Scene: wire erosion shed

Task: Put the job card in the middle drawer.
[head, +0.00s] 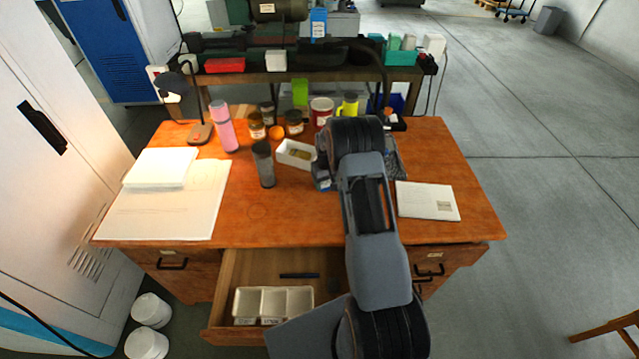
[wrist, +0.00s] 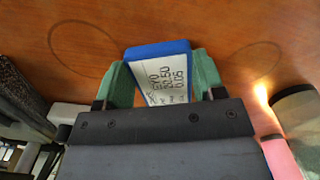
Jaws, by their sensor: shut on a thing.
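The job card (wrist: 165,78) is a white printed card with a blue edge. In the wrist view it sits between the green fingers of my gripper (wrist: 161,82), which is shut on it, over the orange-brown desk top. In the head view my arm hides most of the gripper; a small blue patch shows left of the arm's end above the desk. The middle drawer (head: 240,267) is pulled open at the desk's front. It holds a pale divided tray (head: 238,302) at the front and a dark slim item (head: 299,276) further back. My arm covers its right side.
On the desk (head: 225,215) stand a pink bottle (head: 224,128), a dark grey tumbler (head: 264,165), a white open box (head: 294,155) and several jars. Papers (head: 160,205) lie left, a white booklet (head: 427,201) right. The drawer has bare room behind its tray.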

